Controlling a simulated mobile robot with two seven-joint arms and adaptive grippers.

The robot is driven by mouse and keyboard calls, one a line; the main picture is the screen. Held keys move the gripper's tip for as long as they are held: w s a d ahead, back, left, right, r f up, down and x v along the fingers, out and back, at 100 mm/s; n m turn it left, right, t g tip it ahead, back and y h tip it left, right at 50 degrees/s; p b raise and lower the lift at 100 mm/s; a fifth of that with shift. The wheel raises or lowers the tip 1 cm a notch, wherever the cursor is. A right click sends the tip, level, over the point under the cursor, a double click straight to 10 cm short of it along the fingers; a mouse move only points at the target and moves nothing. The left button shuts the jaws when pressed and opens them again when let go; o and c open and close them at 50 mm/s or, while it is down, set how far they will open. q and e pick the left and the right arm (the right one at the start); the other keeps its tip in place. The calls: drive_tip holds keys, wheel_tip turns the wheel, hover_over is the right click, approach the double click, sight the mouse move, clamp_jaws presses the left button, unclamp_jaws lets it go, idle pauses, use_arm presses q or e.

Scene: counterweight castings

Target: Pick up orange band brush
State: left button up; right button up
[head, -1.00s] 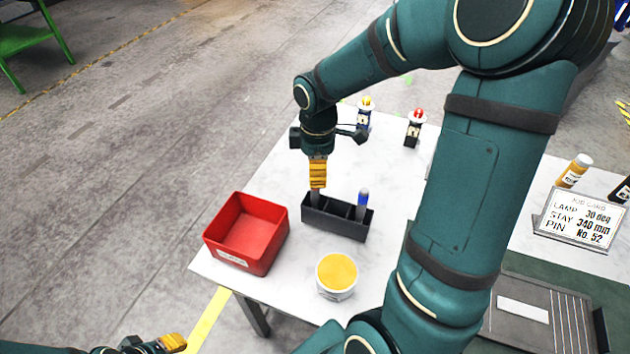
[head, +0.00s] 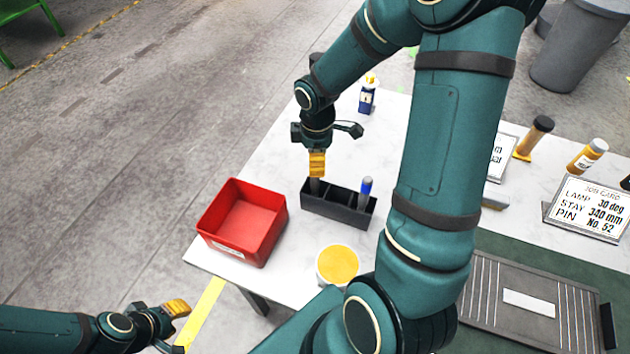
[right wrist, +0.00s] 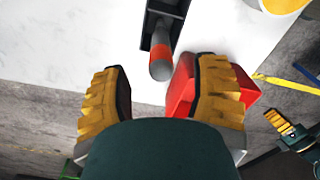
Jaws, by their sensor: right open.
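The orange band brush (right wrist: 160,58) stands in an end slot of the black divided holder (right wrist: 152,22). My right gripper (head: 317,172) is above the holder (head: 338,211), pointing down.
A blue-banded brush (head: 365,192) stands at the holder's other end. A red bin (head: 222,238) is left of the holder and a tub with yellow contents (head: 338,266) in front. Job card (head: 588,208) and bottles are at right.

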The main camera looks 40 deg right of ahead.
sight(315, 185)
wheel_tip(315, 185, down, 6)
drive_tip(key=shift+w+a+r, duration=0.1)
drive_tip(key=shift+a+r, duration=0.05)
drive_tip(key=shift+r, duration=0.05)
clamp_jaws()
